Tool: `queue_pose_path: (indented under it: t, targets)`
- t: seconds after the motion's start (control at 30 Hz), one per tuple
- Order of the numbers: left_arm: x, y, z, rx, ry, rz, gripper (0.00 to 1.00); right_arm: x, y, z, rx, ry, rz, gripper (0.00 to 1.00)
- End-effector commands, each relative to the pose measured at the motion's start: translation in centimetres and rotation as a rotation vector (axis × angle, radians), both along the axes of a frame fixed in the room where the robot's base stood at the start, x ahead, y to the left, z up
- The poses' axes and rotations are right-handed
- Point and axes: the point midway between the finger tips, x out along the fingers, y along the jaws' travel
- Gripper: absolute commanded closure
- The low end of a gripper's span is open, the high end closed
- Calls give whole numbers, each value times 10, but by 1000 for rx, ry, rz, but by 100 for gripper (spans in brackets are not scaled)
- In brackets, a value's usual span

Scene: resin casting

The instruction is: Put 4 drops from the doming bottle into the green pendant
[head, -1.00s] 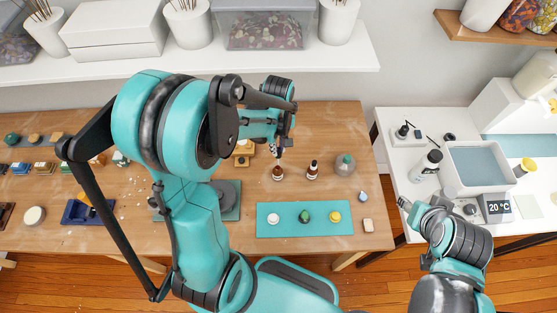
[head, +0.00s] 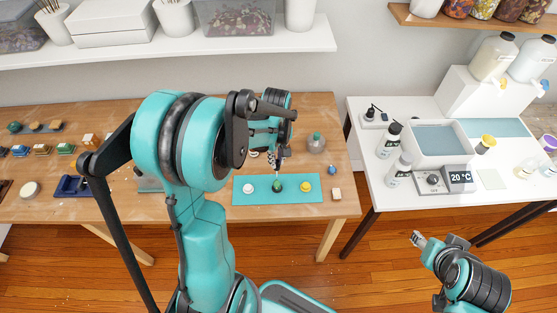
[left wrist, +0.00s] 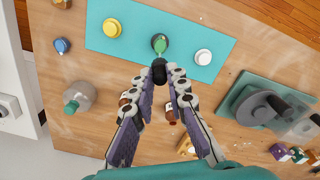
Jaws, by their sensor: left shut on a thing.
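The green pendant (head: 278,187) lies between a white and a yellow pendant on a teal mat (head: 240,198). It also shows in the left wrist view (left wrist: 159,42). My left gripper (head: 280,160) is over the mat, close to the green pendant in the picture. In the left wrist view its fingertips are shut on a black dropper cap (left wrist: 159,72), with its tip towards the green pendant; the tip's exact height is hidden. My right gripper (head: 417,240) is over the floor, too small to read.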

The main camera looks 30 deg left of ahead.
Motion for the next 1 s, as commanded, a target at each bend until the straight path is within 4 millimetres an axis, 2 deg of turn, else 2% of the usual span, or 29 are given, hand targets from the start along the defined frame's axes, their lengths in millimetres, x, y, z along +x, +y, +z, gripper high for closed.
queue_pose_path:
  t: [0.27,0.7,1.0]
  targets:
    - [0,0,-2,0,0,0,94,0,0,-4,0,0,0,57]
    - [0,0,-38,0,0,0,94,0,0,-35,0,0,0,57]
    - [0,0,-38,0,0,0,94,0,0,-35,0,0,0,57]
